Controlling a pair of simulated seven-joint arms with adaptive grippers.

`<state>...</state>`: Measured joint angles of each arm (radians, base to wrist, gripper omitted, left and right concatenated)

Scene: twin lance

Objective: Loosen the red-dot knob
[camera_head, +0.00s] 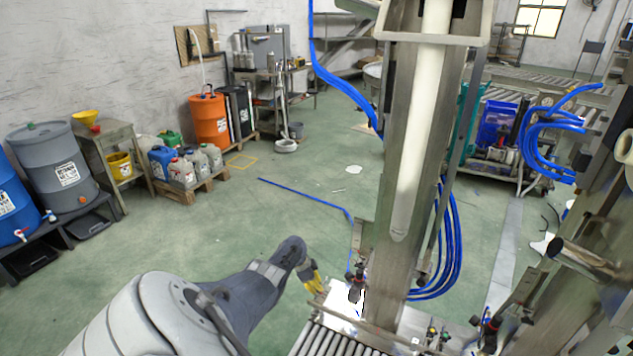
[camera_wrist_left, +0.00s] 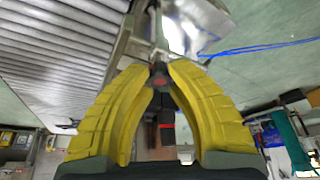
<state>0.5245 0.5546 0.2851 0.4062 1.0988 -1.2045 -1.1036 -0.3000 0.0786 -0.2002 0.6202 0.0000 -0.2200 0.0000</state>
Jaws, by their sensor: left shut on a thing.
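In the left wrist view the red-dot knob (camera_wrist_left: 160,80) is small and black, with a red patch on the side facing the camera. It sits between the yellow fingertips of my left gripper (camera_wrist_left: 159,70), which are shut on it. In the head view my left gripper (camera_head: 318,284) reaches in from the lower left to the machine's frame. My right gripper is in neither view.
A steel column (camera_head: 406,170) with a pale tube stands right of my left gripper. Rollers (camera_head: 335,342) lie below it. Blue hoses (camera_head: 452,240) hang beside the column. More black fittings (camera_head: 488,328) sit at the lower right. Open green floor (camera_head: 225,225) lies left.

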